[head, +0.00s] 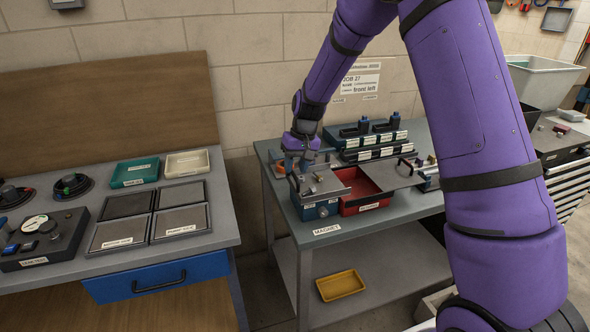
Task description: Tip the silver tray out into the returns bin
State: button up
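A silver-grey tray (326,190) is at the left end of the right-hand bench, over a dark blue box and beside an open red bin (362,204). A small light piece shows on the tray. The red bin has a white label on its front that is too small to read surely; it may be the returns bin. My gripper (298,176) points down at the tray's back left edge. Its fingers are small and partly hidden, so I cannot tell whether they hold the tray.
Dark racks (368,143) stand behind. A yellow tray (341,285) is on the lower shelf. The left bench holds a green tray (135,172), a cream tray (187,163) and several dark pads.

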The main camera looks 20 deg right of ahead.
jog(key=shift+a+f, duration=0.1)
jog(key=shift+f, duration=0.6)
grip_shut()
jog(key=shift+r, duration=0.1)
jog(key=d+r+y, duration=0.6)
jog(key=d+y, duration=0.2)
jog(key=d, duration=0.3)
jog(key=shift+r+y, duration=0.25)
jog(key=shift+y, duration=0.05)
dwell(0.6)
jog(key=shift+s+d+f, duration=0.1)
jog(key=shift+d, duration=0.05)
dwell(0.3)
